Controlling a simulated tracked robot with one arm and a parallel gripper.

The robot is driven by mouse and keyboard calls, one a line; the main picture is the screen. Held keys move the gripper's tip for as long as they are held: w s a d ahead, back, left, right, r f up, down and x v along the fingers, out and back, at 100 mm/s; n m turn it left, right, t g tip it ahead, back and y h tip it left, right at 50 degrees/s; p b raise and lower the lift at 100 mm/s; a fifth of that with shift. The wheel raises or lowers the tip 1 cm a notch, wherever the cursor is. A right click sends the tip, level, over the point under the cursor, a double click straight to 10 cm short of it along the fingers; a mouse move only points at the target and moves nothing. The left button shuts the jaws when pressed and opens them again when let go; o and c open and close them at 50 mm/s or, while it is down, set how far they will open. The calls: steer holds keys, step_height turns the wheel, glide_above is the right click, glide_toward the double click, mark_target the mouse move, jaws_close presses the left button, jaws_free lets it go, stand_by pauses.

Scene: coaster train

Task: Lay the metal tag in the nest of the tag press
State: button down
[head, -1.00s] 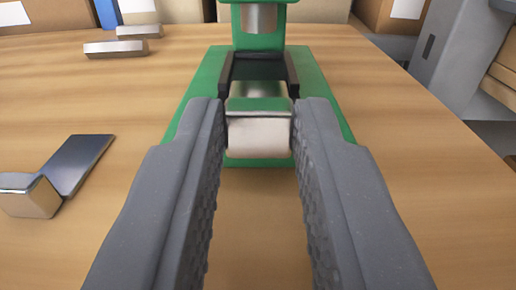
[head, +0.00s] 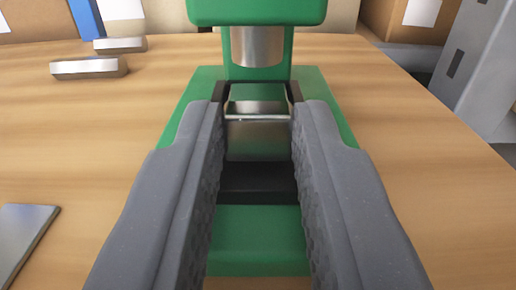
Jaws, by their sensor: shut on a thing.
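The metal tag (head: 258,142) is a shiny silver piece gripped between the fingertips of my gripper (head: 258,125). It is seen over the nest of the green tag press (head: 258,240). The nest is a black frame (head: 257,180); its front bar shows nearer than the tag, and its sides run up beside my fingers. I cannot tell whether the tag touches the nest floor or hangs just above it. The press's silver ram (head: 257,45) is up, behind and above the tag. My fingers hide parts of the nest's sides.
A dark flat metal plate (head: 22,238) lies on the wooden table at the left. Two metal bars (head: 90,67) lie at the back left. Boxes (head: 335,14) stand along the back, and a grey structure (head: 468,70) stands at the right. The press head (head: 257,11) overhangs the nest.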

steer(key=c, duration=1.2)
jaws_free()
steer(key=s, duration=0.9)
steer(key=s+d, duration=0.1)
steer(key=s, duration=0.3)
steer(key=shift+s+f+p, duration=0.15)
steer(key=shift+s+p, duration=0.2)
steer(key=shift+s, duration=0.05)
